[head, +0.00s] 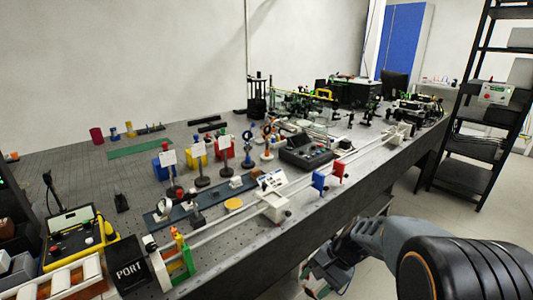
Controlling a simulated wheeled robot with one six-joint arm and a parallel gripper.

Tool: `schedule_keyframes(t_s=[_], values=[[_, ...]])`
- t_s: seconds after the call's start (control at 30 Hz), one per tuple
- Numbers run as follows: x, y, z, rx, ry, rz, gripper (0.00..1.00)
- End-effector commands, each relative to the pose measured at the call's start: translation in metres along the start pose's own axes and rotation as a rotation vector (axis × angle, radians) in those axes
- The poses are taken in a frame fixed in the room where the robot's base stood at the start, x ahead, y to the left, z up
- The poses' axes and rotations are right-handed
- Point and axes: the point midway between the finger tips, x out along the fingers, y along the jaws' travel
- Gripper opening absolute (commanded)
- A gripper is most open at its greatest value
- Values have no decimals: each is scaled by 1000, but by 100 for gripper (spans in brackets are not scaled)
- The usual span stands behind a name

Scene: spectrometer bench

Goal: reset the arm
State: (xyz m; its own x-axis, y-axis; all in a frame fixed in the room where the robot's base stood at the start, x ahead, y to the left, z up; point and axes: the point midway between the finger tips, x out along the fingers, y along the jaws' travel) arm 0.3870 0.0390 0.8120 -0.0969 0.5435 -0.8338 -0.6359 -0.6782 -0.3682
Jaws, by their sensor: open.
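My arm comes in from the bottom right of the head view, in front of the bench's front edge. My gripper (317,279) hangs at the bottom middle, low beside the bench and apart from it. It is small and partly cut off by the lower picture edge. Its jaws are open, and no object shows between them.
The optical bench (250,240) runs from front left to far right, crowded with mounts, a long rail and a control box (305,152). A yellow-framed console (75,238) stands at front left. A black shelf rack (480,110) stands at right. Floor between bench and rack is clear.

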Motion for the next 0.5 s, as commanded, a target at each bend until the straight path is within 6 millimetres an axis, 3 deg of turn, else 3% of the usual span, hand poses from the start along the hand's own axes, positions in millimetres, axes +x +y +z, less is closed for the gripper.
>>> schedule_keyframes(t_s=[0.03,0.2,0.3,0.5], values=[[-42,-10,31,-98,72,49,54],[-110,-8,84,-381,284,208,54],[-141,-6,105,-513,390,282,54],[-179,-2,128,-678,530,378,54]])
